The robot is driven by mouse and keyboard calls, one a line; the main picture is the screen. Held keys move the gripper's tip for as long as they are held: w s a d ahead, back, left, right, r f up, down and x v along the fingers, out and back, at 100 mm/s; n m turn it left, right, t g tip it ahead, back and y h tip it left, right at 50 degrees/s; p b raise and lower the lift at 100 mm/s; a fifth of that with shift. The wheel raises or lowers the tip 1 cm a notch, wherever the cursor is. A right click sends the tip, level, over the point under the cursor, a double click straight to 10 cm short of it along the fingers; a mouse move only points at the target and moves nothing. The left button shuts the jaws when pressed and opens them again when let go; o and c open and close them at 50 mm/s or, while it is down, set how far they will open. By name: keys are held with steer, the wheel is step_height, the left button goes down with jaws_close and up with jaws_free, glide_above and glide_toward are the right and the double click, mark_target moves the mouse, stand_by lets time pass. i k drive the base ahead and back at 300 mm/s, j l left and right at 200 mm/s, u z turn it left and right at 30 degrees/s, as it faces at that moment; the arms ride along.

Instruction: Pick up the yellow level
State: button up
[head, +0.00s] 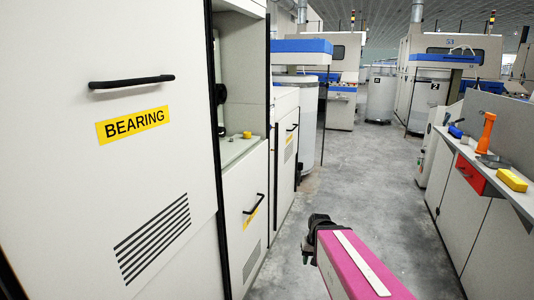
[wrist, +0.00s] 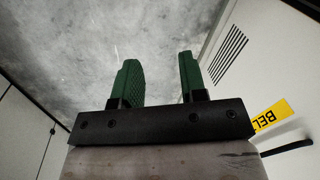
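A yellow block (head: 512,180) lies on the counter along the right side in the head view. It looks like the yellow level, but it is small and its details cannot be made out. My gripper (wrist: 160,78) shows two green fingers set apart with nothing between them, over grey floor in the wrist view. In the head view my gripper (head: 314,236) is at the bottom middle, beyond the magenta arm link, low over the aisle. It is well to the left of the yellow block and apart from it.
The counter (head: 465,155) also holds an orange upright tool (head: 486,132) and a blue item (head: 455,131). A cabinet labelled BEARING (head: 190,220) bounds the left. A small yellow thing (head: 247,134) sits in its recess. The aisle floor (head: 360,165) is clear.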

mark_target(512, 181)
steer(key=k+l+u, duration=0.1)
steer(key=u, duration=0.3)
steer(key=k+l+u, duration=0.1)
steer(key=u, duration=0.35)
steer(key=l+z, duration=0.1)
steer(key=z, duration=2.45)
steer(key=i+j+u, duration=0.6)
steer(key=i+u, duration=0.2)
steer(key=i, duration=0.15)
